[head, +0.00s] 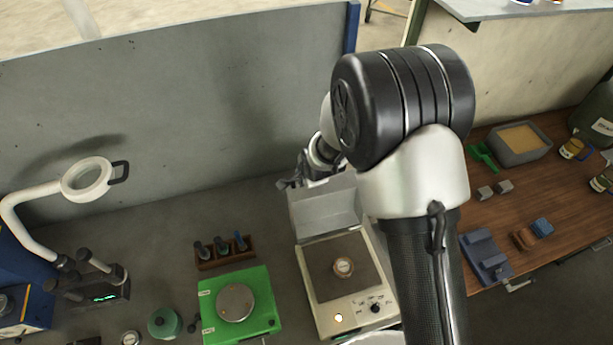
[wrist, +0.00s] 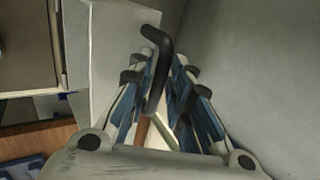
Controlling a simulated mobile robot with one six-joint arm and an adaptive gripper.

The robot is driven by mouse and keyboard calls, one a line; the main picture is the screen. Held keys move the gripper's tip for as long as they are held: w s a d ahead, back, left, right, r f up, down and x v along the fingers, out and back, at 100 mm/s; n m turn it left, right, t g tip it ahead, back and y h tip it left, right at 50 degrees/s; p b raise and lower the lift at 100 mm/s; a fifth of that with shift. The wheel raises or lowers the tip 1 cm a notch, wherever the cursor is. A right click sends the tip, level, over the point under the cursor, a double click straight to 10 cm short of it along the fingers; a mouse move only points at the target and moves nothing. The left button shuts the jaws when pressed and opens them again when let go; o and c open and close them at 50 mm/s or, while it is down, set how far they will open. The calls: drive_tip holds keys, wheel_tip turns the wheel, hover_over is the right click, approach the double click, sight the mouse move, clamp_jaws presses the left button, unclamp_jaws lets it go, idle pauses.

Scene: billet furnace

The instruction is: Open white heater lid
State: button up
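The white heater (head: 362,312) stands on the grey bench in the head view, with a brown plate on top and a small round gauge on the plate. Its pale lid (head: 325,208) is raised, standing up at the heater's rear edge. My gripper (head: 293,184) is at the lid's upper left, partly hidden by the lid and my arm. In the wrist view my gripper (wrist: 165,54) has its fingers apart, with a gap between them. A black bent handle (wrist: 157,75) lies between the fingers, close to the left one. The pale lid panel (wrist: 112,45) shows beside it.
A green hot plate (head: 265,310) and a wooden tool rack (head: 226,258) stand left of the heater. A magnifier lamp (head: 85,180) is far left. A grey partition (head: 180,90) rises behind. A wooden bench (head: 560,225) with a blue vise (head: 484,257) is at right.

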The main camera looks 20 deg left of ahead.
drive_tip(key=shift+s+d+f, duration=0.1)
drive_tip(key=shift+s, duration=0.05)
drive_tip(key=v, duration=0.7)
drive_tip(key=shift+r, duration=0.2)
drive_tip(key=shift+d, duration=0.1)
drive_tip(key=s+d+r+n+h+b, duration=0.1)
drive_tip(key=s+d+n+b, duration=0.1)
drive_tip(key=d+b, duration=0.6)
drive_tip(key=s+d+r+n+h+b, duration=0.25)
drive_tip(key=d+b, duration=0.35)
drive_tip(key=d, duration=0.4)
drive_tip(key=s+d+f+n+b, duration=0.3)
drive_tip(key=s+d+f+b, duration=0.1)
drive_tip(key=s, duration=0.5)
drive_tip(key=s+d+f+n+b, duration=0.3)
drive_tip(key=s+d+f+b, duration=0.1)
drive_tip(key=s+d+b, duration=0.3)
drive_tip(key=s+b, duration=0.2)
drive_tip(key=s, duration=0.1)
drive_tip(key=shift+s+f+n+g, duration=0.2)
drive_tip(key=shift+n+g, duration=0.1)
drive_tip(key=shift+n, duration=0.05)
